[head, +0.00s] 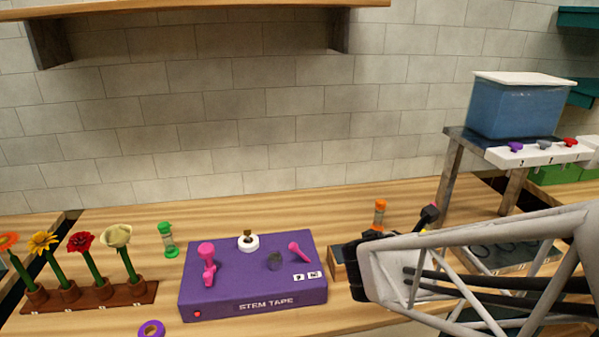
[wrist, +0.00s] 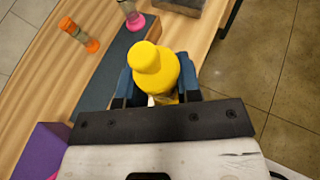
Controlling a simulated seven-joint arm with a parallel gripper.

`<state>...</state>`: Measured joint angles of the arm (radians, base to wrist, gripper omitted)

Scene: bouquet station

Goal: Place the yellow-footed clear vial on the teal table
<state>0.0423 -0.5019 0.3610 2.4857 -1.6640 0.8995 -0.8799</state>
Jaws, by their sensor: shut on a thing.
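My gripper (wrist: 157,78) is shut on the yellow-footed vial (wrist: 150,58), between two blue fingers in the wrist view. Its yellow ends face the camera, and its clear body is mostly hidden. A long flat dark-teal surface (wrist: 105,85) lies below and left of the vial. I cannot tell the gap between them. A wooden-sided block (head: 338,266) shows just left of my arm there.
An orange-ended vial (head: 380,213) stands on the wooden counter, also seen in the wrist view (wrist: 80,36). A pink-footed vial (wrist: 132,16) stands by the teal surface's far end. A purple stem tape box (head: 252,280), a green-ended vial (head: 168,239) and a flower rack (head: 95,300) stand left.

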